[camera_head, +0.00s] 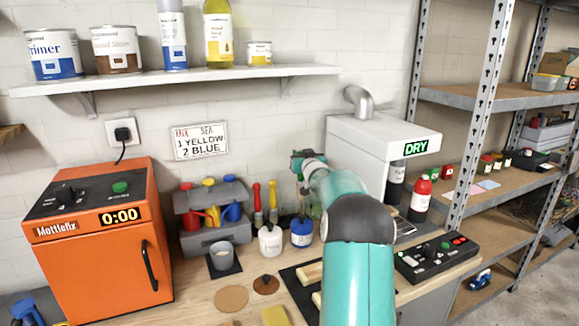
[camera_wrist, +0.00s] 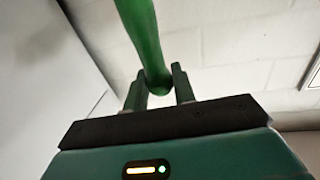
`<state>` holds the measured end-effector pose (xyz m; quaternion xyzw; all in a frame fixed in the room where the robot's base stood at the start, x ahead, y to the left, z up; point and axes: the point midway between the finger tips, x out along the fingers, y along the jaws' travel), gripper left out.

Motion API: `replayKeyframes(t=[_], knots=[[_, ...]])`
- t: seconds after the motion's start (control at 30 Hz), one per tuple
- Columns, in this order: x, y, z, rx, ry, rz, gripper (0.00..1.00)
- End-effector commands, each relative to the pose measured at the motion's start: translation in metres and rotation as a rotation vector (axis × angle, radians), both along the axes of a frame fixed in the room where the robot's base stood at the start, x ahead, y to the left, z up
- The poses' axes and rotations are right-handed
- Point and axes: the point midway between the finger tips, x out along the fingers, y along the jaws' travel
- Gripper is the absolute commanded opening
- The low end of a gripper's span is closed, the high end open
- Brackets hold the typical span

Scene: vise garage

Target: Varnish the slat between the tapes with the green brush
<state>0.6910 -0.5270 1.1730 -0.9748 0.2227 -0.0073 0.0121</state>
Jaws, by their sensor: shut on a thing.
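My gripper (camera_wrist: 160,82) is shut on the green handle of the brush (camera_wrist: 141,35) in the wrist view. The bristles are out of that view. In the head view my gripper (camera_head: 309,160) is up in front of the back wall, beyond the jars, partly hidden by my arm. A pale wooden piece (camera_head: 309,273), which may be the slat, lies on a dark mat (camera_head: 291,283) at the front of the bench. My arm covers its right part. I cannot make out the tapes.
A white jar (camera_head: 270,241) and a blue jar (camera_head: 301,233) stand behind the mat. Red (camera_head: 257,197) and yellow (camera_head: 273,197) brushes stand behind them. The white DRY unit (camera_head: 370,150) is at right, the orange oven (camera_head: 100,240) at left. A shelf (camera_head: 190,78) hangs above.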

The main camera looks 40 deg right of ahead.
Motion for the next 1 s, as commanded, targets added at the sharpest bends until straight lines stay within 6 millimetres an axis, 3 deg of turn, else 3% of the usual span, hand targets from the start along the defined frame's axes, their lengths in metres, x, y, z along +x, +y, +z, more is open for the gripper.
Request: replayKeyframes(t=[0.03,0.2,0.37,0.57,1.0], knots=[[-0.021,-0.013,0.004,-0.003,0.000,-0.010,0.03],[-0.077,-0.034,0.010,-0.003,0.001,-0.005,0.03],[-0.110,-0.041,0.011,0.003,0.005,0.003,0.03],[-0.116,-0.042,0.005,0.006,0.008,0.009,0.03],[-0.115,-0.042,-0.039,0.006,0.009,0.008,0.03]])
